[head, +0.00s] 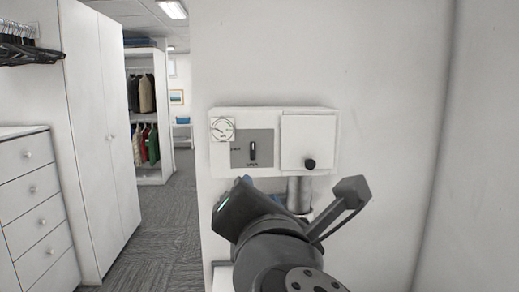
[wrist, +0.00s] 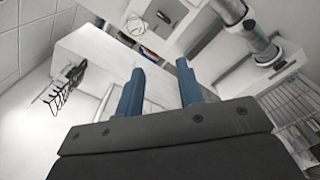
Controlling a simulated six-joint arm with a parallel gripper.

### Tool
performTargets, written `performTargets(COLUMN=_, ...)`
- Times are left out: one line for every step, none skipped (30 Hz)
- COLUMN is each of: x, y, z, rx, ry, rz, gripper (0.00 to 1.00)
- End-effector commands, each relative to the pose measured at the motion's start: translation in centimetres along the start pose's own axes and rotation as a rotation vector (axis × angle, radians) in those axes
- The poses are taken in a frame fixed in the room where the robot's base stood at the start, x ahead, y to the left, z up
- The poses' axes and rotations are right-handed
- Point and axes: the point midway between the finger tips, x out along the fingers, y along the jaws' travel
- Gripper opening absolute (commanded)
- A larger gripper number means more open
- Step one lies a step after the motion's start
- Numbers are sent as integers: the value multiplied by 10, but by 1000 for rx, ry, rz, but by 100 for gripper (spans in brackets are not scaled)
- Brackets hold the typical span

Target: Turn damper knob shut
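The damper knob (head: 253,150) is a black bar on a grey plate (head: 238,160) with small labels, on the front of a white wall box (head: 270,117). Its bar stands upright in the head view. In the wrist view the knob (wrist: 163,17) is a small dark shape near the top edge. My gripper (wrist: 158,72) is open, its two blue fingers apart with nothing between them. In the head view it is below the box, apart from the knob, and the arm partly hides its fingers.
A round gauge (head: 223,129) sits left of the plate. A white door (head: 307,137) with a round black knob (head: 310,164) is on the right. A grey pipe (head: 299,193) drops from the box. Drawers (head: 35,205) and a wardrobe (head: 100,140) stand left; carpet between is clear.

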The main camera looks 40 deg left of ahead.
Motion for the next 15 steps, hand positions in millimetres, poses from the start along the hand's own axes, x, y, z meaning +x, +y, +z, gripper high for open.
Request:
performTargets(x=4, y=0, z=0, rx=91, ry=-2, rz=-4, gripper=35)
performTargets(x=6, y=1, z=0, rx=154, ry=-2, rz=-3, gripper=35)
performTargets(x=9, y=1, z=0, rx=239, ry=-2, rz=-4, gripper=35)
performTargets(x=11, y=2, z=0, rx=302, ry=-2, rz=-4, gripper=35)
performTargets(x=14, y=2, z=0, rx=364, ry=-2, rz=-4, gripper=35)
performTargets(x=16, y=3, z=0, rx=448, ry=-2, rz=-4, gripper=35)
performTargets(x=19, y=3, z=0, rx=511, ry=-2, rz=-3, gripper=35)
performTargets(x=21, y=3, z=0, rx=574, ry=-2, rz=-4, gripper=35)
performTargets(x=24, y=4, z=0, rx=657, ry=-2, rz=-4, gripper=35)
performTargets(x=27, y=4, z=0, rx=720, ry=-2, rz=-4, gripper=35)
performTargets(x=29, y=4, z=0, rx=783, ry=-2, rz=-4, gripper=35)
performTargets(x=32, y=4, z=0, rx=868, ry=-2, rz=-3, gripper=35)
performTargets(x=34, y=4, z=1, rx=932, ry=-3, rz=-4, gripper=35)
performTargets(x=37, y=4, z=1, rx=995, ry=-2, rz=-4, gripper=35)
performTargets(x=40, y=4, z=1, rx=1080, ry=-2, rz=-4, gripper=35)
